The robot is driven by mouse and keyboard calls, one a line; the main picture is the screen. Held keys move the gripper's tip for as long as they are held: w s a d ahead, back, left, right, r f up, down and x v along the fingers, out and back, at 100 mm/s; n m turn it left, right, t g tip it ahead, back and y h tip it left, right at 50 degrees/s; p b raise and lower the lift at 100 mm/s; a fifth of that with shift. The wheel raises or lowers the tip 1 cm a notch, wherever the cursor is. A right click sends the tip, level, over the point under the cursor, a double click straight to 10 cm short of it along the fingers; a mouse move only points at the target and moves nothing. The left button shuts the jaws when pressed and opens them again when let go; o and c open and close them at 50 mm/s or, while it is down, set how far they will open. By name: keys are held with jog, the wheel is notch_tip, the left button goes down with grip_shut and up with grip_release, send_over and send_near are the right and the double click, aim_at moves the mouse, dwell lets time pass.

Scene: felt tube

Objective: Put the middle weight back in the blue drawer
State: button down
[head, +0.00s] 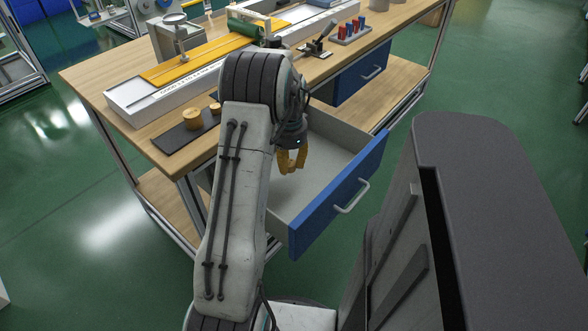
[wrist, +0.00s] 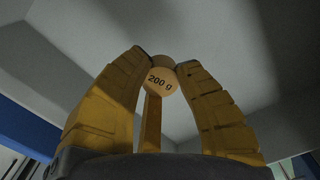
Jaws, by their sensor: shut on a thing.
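My gripper (head: 292,161) points down into the open blue drawer (head: 338,207), above its pale floor in the head view. In the wrist view its yellow fingers (wrist: 164,58) are shut on a small brass weight (wrist: 161,82) marked "200 g". The weight is hidden behind the fingers in the head view. The grey drawer interior surrounds the fingers in the wrist view. I cannot tell whether the weight touches the drawer floor. Two brass weights, a larger one (head: 193,118) and a smaller one (head: 215,108), stand on a dark strip (head: 182,136) on the bench, partly behind my arm.
The wooden bench top (head: 88,78) carries a long white bench instrument (head: 132,105) with an orange felt strip (head: 180,68). A rack with red and blue pieces (head: 352,34) stands farther back. A second blue drawer (head: 362,72) is shut. Bare drawer floor shows around my gripper.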

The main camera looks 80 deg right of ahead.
send_over(295, 175)
notch_tip(295, 175, down, 2)
jog(key=shift+d+f, duration=0.15)
jog(key=shift+f, duration=0.1)
jog(key=shift+f+b, duration=1)
jog(key=shift+f, duration=1)
jog(key=shift+f, duration=0.2)
jog(key=c, duration=1)
grip_release()
notch_tip(295, 175, up, 12)
jog(key=p, duration=0.3)
jog(key=shift+r, duration=0.2)
